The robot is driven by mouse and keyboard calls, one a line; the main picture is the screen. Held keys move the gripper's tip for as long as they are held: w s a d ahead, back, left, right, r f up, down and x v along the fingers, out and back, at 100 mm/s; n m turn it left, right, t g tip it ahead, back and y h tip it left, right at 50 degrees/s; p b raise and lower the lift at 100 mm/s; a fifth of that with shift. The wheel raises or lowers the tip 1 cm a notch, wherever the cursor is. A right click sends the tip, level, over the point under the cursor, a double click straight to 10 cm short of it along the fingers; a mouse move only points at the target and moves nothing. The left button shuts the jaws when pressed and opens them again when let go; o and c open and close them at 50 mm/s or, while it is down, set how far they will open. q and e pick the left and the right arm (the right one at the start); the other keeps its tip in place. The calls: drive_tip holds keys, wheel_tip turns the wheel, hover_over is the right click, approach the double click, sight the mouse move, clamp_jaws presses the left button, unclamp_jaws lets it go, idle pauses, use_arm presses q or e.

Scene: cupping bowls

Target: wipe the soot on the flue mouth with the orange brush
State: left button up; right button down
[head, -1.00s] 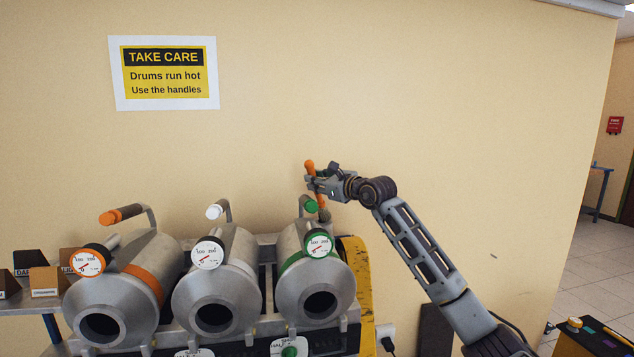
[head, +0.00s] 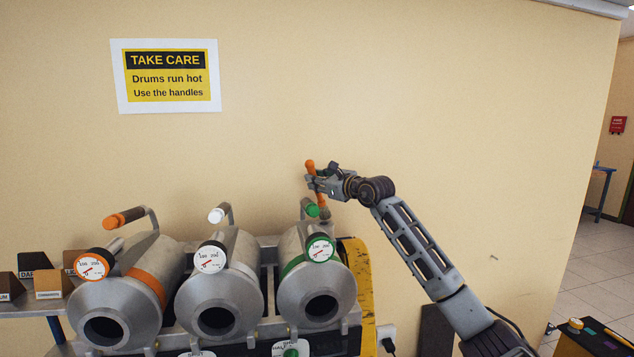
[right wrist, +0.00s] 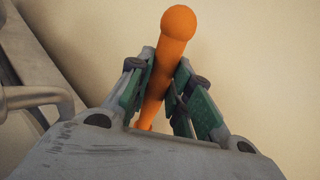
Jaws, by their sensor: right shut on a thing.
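My right gripper (head: 318,183) is shut on the orange brush (head: 310,166), above and behind the right-hand drum. The brush stands nearly upright, with its rounded handle end up and a dark tip low, close to the green handle. In the right wrist view the orange handle (right wrist: 178,45) runs between the two green-padded fingers of the right gripper (right wrist: 165,85); its lower part is hidden by my gripper. I cannot make out the flue mouth or any soot in either view. My left gripper is not in view.
Three metal drums with orange (head: 149,285), white (head: 218,300) and green (head: 318,268) handles and dial gauges stand in a row. A yellow panel (head: 359,290) is at their right. A plain wall (head: 450,110) with a warning sign (head: 167,76) is behind. Small labelled boxes (head: 50,282) are at left.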

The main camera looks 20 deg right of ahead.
wheel_tip(320, 180, up, 4)
drive_tip(key=shift+r+p, duration=0.25)
drive_tip(key=shift+p, duration=0.95)
drive_tip(key=shift+s+a, duration=0.1)
drive_tip(key=shift+s+a+f+t+y+p, duration=0.15)
drive_tip(key=shift+s+a+y, duration=0.1)
drive_tip(key=shift+s, duration=0.3)
drive_tip(key=shift+s+a+f+t+y+p, duration=0.1)
drive_tip(key=shift+s+t+y, duration=0.15)
drive_tip(key=shift+s, duration=0.35)
drive_tip(key=shift+s+a+f+t+y+p, duration=0.1)
drive_tip(key=shift+s+a+f+y+p, duration=0.15)
drive_tip(key=shift+s, duration=0.3)
drive_tip(key=t+y, duration=0.1)
drive_tip(key=t, duration=0.1)
approach(310, 168)
drive_tip(key=shift+w+a+r+m, duration=0.2)
drive_tip(key=shift+w+a+r, duration=0.15)
drive_tip(key=shift+r, duration=0.25)
drive_tip(key=shift+w+a+r+m, duration=0.2)
drive_tip(key=shift+w+a+r, duration=0.1)
drive_tip(key=shift+r, duration=0.35)
drive_tip(key=shift+p, duration=0.3)
drive_tip(key=shift+f, duration=0.1)
